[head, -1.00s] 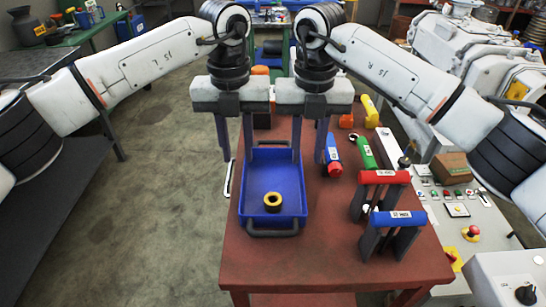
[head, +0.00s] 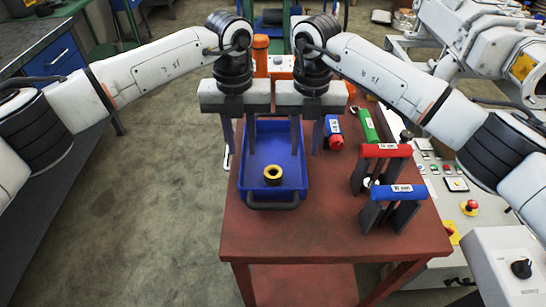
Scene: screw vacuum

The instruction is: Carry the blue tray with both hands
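The blue tray (head: 262,192) lies on the red-brown table, with a dark bar handle (head: 272,205) at its near end. A yellow and black ring (head: 272,174) sits inside it. My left gripper (head: 239,150) points down at the tray's left side, fingers apart, one outside the side wall and one inside. My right gripper (head: 307,150) is likewise spread across the right side. Contact with the walls cannot be made out. The tray's far end is partly hidden behind the grippers.
The red-brown table (head: 290,235) has free room around the tray's near end. To the right stand a red-handled holder (head: 387,150) and a blue-handled holder (head: 398,192). A blue and red cylinder (head: 334,132) lies close to my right gripper. A control panel (head: 457,185) adjoins on the right.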

